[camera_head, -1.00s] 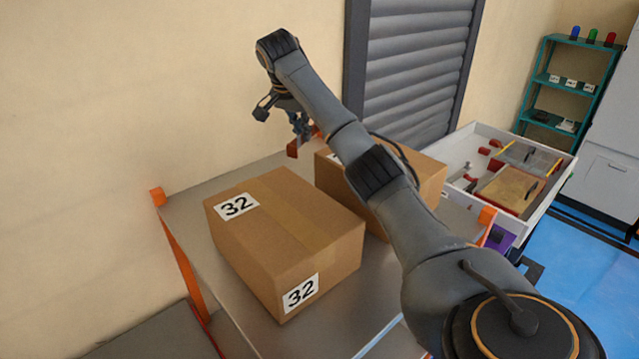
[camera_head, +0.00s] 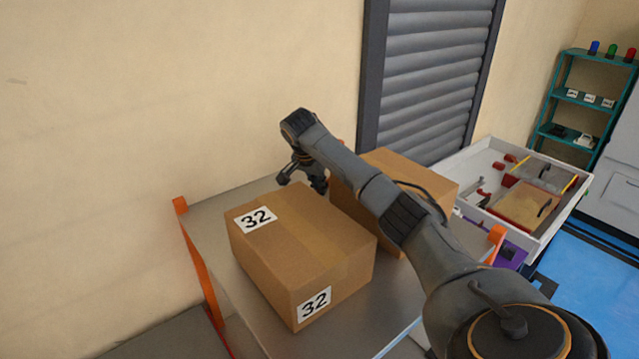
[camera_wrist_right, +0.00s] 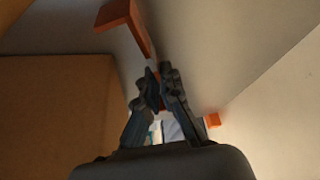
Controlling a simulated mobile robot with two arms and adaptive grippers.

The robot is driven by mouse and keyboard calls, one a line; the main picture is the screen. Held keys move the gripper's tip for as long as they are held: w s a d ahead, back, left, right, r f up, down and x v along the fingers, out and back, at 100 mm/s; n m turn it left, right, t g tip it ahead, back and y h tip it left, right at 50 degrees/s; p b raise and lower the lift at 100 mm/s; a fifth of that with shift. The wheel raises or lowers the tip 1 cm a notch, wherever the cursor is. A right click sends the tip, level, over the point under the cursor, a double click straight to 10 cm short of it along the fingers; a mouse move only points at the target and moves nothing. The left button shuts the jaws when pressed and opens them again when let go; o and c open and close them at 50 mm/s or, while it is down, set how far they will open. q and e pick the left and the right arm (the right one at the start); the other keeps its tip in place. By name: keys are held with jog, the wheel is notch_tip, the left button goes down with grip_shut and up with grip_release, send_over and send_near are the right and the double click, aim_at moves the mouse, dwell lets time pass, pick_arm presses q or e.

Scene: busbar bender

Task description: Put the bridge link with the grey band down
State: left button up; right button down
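My right gripper (camera_head: 318,184) is low behind the near cardboard box, over the far part of the grey table top. In the right wrist view its fingertips (camera_wrist_right: 159,76) are close together at an orange-red angled piece. This piece appears to be the bridge link (camera_wrist_right: 124,20), held between the fingers. My left gripper is not in view.
The near box (camera_head: 300,250), labelled 32, and a second box (camera_head: 405,175) stand close to my right gripper and arm. The grey table (camera_head: 205,210) has orange corner posts (camera_head: 180,205). A wall lies behind. A white tray (camera_head: 480,150) with parts stands at right.

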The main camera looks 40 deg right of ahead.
jog(key=c, duration=2)
grip_release()
jog(key=shift+d+f, duration=0.1)
jog(key=shift+f, duration=0.05)
jog(key=o, duration=0.5)
jog(key=shift+o, duration=0.2)
jog(key=v, duration=1.2)
